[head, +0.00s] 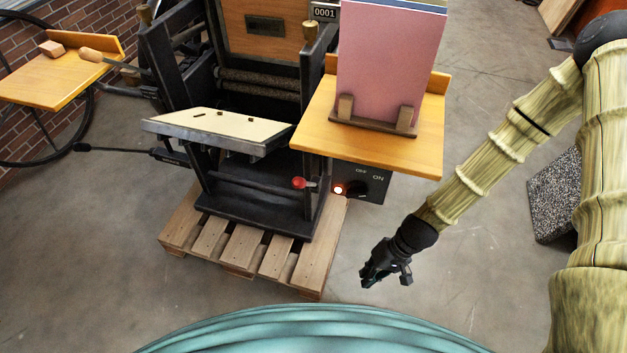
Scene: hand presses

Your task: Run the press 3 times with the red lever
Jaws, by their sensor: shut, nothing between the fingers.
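The press (258,190) is a dark metal machine standing on a wooden pallet. Its lever has a red knob (299,183) at the right end of a dark bar, low on the front of the press. A switch box (365,185) marked OFF and ON sits right of the red knob, with a lit orange-red lamp (338,190). My gripper (386,281) is shut and empty, in the air right of and below the red knob, apart from it.
A wooden shelf (423,123) with pink sheets (388,65) in a holder juts out above the switch box. The pallet (222,245) edges stick out in front. Another wooden shelf (45,82) is at the left. Floor right of the pallet is clear; a speckled block (556,195) stands further right.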

